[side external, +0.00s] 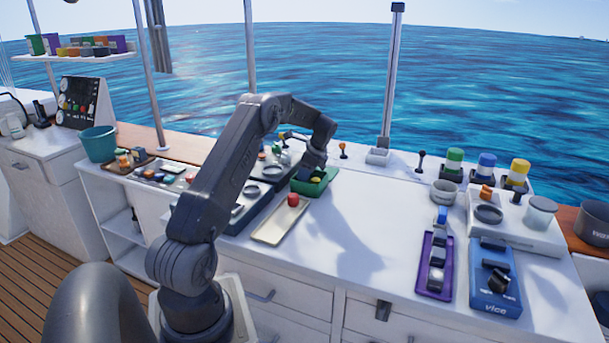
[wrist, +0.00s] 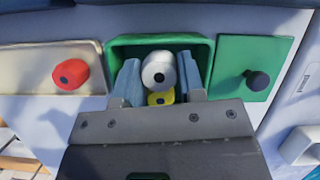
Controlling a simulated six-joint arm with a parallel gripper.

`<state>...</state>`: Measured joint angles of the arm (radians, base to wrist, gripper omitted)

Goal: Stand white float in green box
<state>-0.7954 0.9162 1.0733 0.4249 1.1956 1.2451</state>
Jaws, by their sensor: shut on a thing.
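The white float (wrist: 158,66) is between the two fingers of my gripper (wrist: 158,72), which is shut on it. In the wrist view, the float and fingertips lie within the outline of the green box (wrist: 118,44). A yellow piece (wrist: 161,98) shows just below the white float, partly hidden by my gripper. In the side view, my gripper (side external: 313,170) points down into the green box (side external: 328,183), and the float is hidden. I cannot tell whether the float touches the box floor.
A cream tray (wrist: 30,72) with a red float (wrist: 70,75) lies left of the box. A green panel with a black knob (wrist: 257,80) lies right of it. Bare white counter (side external: 380,215) lies to the right, before a purple tray (side external: 434,265) and a blue vice (side external: 495,290).

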